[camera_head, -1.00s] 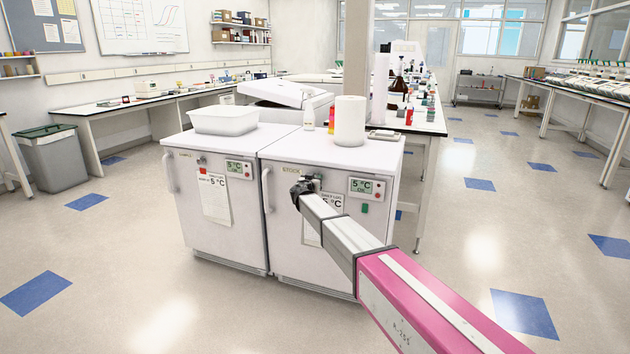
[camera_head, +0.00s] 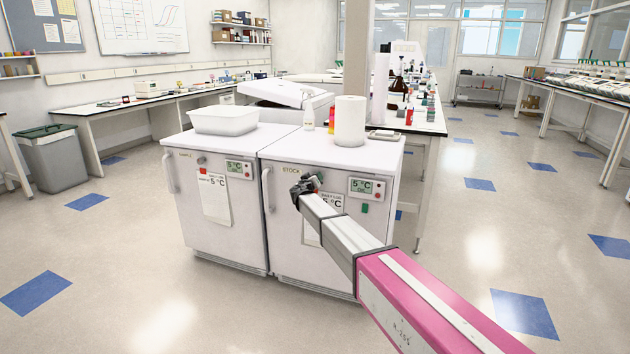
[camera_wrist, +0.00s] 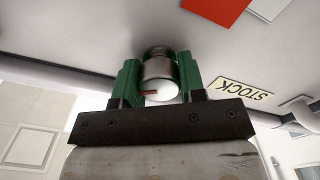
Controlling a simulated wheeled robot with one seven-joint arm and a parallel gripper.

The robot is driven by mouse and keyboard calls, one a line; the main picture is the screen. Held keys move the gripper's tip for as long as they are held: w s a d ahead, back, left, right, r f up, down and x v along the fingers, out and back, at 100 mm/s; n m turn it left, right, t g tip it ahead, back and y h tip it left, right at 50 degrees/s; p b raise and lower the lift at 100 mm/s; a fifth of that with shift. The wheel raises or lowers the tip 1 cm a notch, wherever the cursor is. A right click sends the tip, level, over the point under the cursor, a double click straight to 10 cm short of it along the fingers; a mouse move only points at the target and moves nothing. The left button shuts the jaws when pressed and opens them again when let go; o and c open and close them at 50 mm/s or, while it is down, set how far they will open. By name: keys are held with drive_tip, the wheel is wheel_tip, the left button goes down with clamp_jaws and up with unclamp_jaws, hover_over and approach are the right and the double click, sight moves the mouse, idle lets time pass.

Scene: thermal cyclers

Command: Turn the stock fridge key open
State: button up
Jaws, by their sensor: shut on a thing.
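The stock fridge (camera_head: 292,247) is the right of two white fridges in the head view, with a STOCK label on its door. The label also shows upside down in the wrist view (camera_wrist: 244,89). In the wrist view, the lock (camera_wrist: 160,82) is a round metal cylinder on the door with a small red mark on its face. My gripper (camera_wrist: 160,84) has green fingers on both sides of the cylinder and is shut on it. In the head view my gripper (camera_head: 304,186) is at the upper part of the door and hides the lock.
The fridge handle (camera_head: 267,190) is at the door's left edge. The sample fridge (camera_head: 212,232) stands close on the left. A paper roll (camera_head: 350,121) and bottles stand on top. A red and white paper (camera_wrist: 217,12) hangs near the lock. The floor in front is clear.

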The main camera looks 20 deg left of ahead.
drive_tip(key=n, duration=0.5)
drive_tip(key=shift+n, duration=0.3)
drive_tip(key=n, duration=0.5)
drive_tip(key=shift+f+n, duration=0.1)
drive_tip(key=shift+n, duration=0.6)
drive_tip(key=o, duration=0.9)
drive_tip(key=shift+s, duration=0.15)
drive_tip(key=s, duration=0.7)
drive_tip(key=s+a, duration=0.1)
drive_tip(key=s, duration=0.2)
drive_tip(key=shift+s, duration=0.25)
